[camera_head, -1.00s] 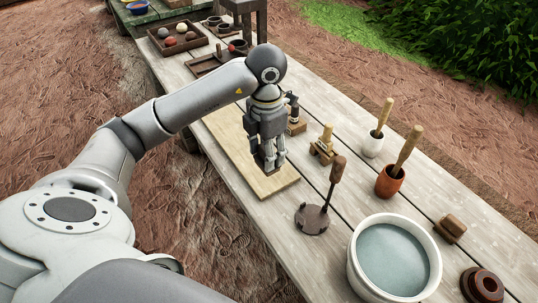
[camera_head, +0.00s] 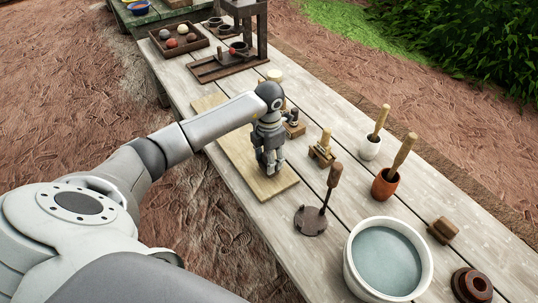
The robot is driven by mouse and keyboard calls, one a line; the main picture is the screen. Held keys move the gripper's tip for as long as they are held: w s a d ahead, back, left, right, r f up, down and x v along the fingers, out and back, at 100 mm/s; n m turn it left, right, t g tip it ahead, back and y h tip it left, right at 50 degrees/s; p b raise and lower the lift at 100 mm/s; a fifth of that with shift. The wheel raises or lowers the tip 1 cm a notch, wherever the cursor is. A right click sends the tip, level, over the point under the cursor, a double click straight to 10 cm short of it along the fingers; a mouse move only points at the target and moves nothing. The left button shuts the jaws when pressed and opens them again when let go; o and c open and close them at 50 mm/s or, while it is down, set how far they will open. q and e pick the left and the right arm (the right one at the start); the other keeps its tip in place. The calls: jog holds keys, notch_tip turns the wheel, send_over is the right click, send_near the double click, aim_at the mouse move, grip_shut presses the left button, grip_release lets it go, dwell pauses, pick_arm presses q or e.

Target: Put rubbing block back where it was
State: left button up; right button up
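My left gripper (camera_head: 269,166) points down over the pale wooden board (camera_head: 232,148), its fingertips close to the board's right part. The fingers are small and dark here, and I cannot tell whether they hold anything. A brown wooden block (camera_head: 443,230) lies on the table at the right, beyond the white basin; I cannot tell for sure whether it is the rubbing block. A small wooden block with an upright grip (camera_head: 322,150) stands just right of the board. My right gripper is not in view.
A white basin of water (camera_head: 387,262), a dark round-based tool (camera_head: 312,220), an orange pot (camera_head: 387,186) and a white mortar (camera_head: 370,147) stand to the right. A tray of balls (camera_head: 179,40) and a dark stand (camera_head: 245,30) are at the far end.

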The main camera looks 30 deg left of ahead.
pick_arm(q)
jog(key=shift+f, duration=0.15)
jog(key=o, duration=1)
jog(key=shift+c, duration=0.2)
jog(key=shift+o, duration=0.4)
jog(key=shift+r, duration=0.2)
jog(key=shift+w+r, duration=0.1)
jog(key=shift+r, duration=0.15)
notch_tip(320, 180, up, 12)
jog(key=b, duration=0.2)
jog(key=shift+f+b, duration=0.25)
jog(key=shift+b, duration=0.15)
